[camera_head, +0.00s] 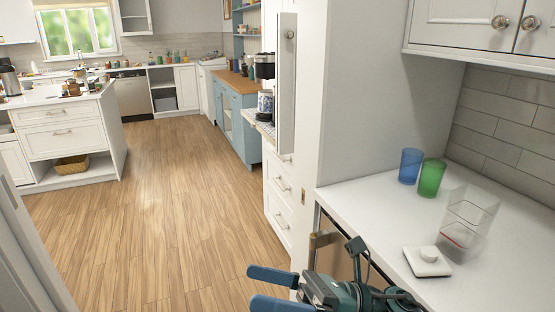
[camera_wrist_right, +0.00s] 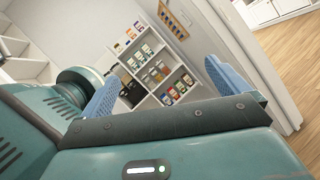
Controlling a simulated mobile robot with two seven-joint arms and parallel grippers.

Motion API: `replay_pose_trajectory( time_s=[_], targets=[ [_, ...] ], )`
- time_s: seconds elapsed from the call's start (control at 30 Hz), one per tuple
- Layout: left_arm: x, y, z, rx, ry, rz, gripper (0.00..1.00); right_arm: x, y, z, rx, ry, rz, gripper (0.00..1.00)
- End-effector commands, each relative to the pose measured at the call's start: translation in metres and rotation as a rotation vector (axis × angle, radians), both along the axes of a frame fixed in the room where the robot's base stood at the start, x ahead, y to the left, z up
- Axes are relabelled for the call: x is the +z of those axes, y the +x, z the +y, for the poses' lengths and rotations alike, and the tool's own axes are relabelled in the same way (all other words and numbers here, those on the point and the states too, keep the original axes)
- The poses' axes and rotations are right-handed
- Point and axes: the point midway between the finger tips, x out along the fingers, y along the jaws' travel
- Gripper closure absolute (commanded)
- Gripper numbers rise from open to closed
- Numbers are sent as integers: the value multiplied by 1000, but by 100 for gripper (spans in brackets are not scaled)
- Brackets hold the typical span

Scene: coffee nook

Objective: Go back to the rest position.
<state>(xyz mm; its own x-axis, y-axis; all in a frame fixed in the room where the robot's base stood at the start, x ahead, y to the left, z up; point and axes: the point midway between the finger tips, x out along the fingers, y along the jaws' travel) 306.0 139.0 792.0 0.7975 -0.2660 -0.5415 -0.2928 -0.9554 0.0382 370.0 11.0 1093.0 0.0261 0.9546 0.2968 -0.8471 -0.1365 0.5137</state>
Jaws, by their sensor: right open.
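My right gripper (camera_head: 252,287) is at the bottom of the head view, in front of the right counter's edge. Its two blue fingers point left and are spread apart, with nothing between them. In the right wrist view the open fingers (camera_wrist_right: 162,70) also stand wide apart with only distant background between them. My left gripper is in neither view.
The white counter (camera_head: 358,196) at right holds a blue glass (camera_head: 410,166), a green glass (camera_head: 431,178), a clear container (camera_head: 467,219) and a white lidded item (camera_head: 427,261). Wooden floor (camera_head: 160,220) is open at left, towards a white island (camera_head: 68,137). The wrist view shows a stocked shelf (camera_wrist_right: 152,65).

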Motion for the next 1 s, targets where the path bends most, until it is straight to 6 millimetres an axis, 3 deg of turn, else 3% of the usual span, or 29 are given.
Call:
replay_pose_trajectory(
  time_s=[0.03, 0.17, 0.27, 0.37, 0.5, 0.6, 0.7, 0.83, 1.0],
  targets=[
    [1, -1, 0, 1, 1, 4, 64, -3, 9, -4, -55, 87, 193, 0],
    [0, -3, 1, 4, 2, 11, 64, -27, 36, -26, -184, 307, 685, 0],
    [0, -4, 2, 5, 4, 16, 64, -65, 50, -51, -282, 489, 1064, 0],
    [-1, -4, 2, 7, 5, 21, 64, -118, 50, -80, -382, 685, 1441, 0],
    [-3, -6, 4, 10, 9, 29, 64, -198, 22, -116, -520, 970, 1901, 0],
    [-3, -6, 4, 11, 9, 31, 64, -243, -8, -134, -605, 1149, 2140, 0],
    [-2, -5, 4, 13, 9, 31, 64, -274, -36, -145, -672, 1289, 2304, 0],
    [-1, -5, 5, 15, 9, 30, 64, -296, -60, -152, -725, 1400, 2417, 0],
    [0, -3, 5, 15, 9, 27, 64, -302, -68, -155, -742, 1436, 2452, 0]
  ],
)
